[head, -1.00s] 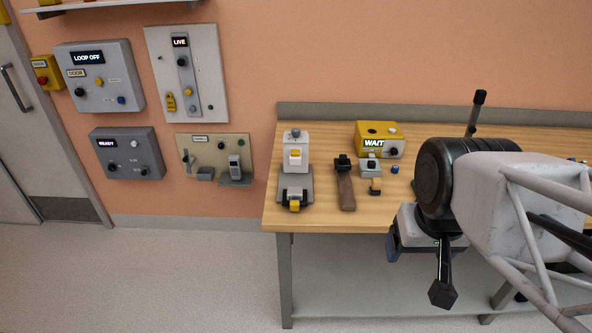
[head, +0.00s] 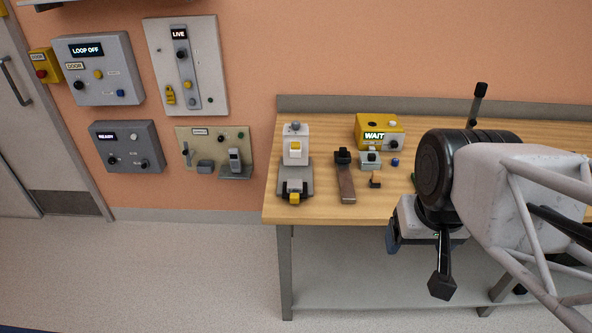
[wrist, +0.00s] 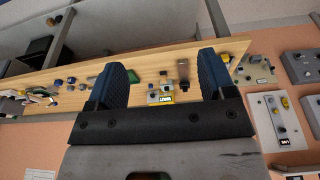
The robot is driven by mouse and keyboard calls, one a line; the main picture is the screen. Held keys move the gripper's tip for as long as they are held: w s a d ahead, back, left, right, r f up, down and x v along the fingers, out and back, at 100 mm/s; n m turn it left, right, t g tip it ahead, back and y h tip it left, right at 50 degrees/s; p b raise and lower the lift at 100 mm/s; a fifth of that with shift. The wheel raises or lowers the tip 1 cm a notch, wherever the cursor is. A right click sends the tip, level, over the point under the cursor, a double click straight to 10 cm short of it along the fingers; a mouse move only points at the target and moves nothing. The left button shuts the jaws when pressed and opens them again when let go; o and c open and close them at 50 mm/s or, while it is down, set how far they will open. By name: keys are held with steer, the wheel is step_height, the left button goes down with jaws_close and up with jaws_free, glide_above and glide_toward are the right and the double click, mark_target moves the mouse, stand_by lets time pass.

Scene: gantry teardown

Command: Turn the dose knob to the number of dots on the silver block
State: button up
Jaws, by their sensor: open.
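I cannot pick out the dose knob for certain. Dark knobs show on the grey READY panel (head: 127,147), whose small labels I cannot read. A small grey block with a black knob (head: 370,160) stands on the bench by the yellow WAIT box (head: 381,127). No silver block with dots is clearly seen; dots are too small to make out. My gripper (wrist: 160,78) is open and empty, its blue fingers apart, with the WAIT box (wrist: 166,99) seen between them at a distance. In the head view only a blue finger shows below my wrist.
The wooden bench (head: 315,215) holds a white device (head: 296,142), a brown-handled tool (head: 346,183) and small blocks. On the wall hang the LOOP OFF panel (head: 98,85), LIVE panel (head: 205,65) and beige panel (head: 215,135). The floor left of the bench is clear.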

steer(key=c, duration=0.4)
steer(key=shift+o, duration=0.2)
steer(key=w+a+r+n, duration=0.2)
steer(key=w+n, duration=0.1)
steer(key=w, duration=0.7)
steer(key=w+a+r+n+g, duration=0.1)
steer(key=w+a+r+n, duration=0.15)
steer(key=w, duration=0.75)
steer(key=w+a+r+n, duration=0.2)
steer(key=w+a, duration=0.1)
steer(key=w, duration=0.7)
steer(key=w+a+f+n, duration=0.2)
steer(key=w+a+f, duration=0.1)
steer(key=w, duration=0.6)
steer(key=w+a+f+n+g, duration=0.1)
steer(key=w+a+f+n, duration=0.2)
steer(key=w, duration=0.6)
steer(key=w+a+f+n, duration=0.2)
steer(key=w+a, duration=0.4)
steer(key=w, duration=0.3)
steer(key=shift+w+a+f+n+g, duration=0.15)
steer(key=shift+a+f+n+g, duration=0.15)
steer(key=shift+f, duration=0.15)
steer(key=shift+w+a+f, duration=0.15)
steer(key=shift+w, duration=0.15)
steer(key=shift+f, duration=0.1)
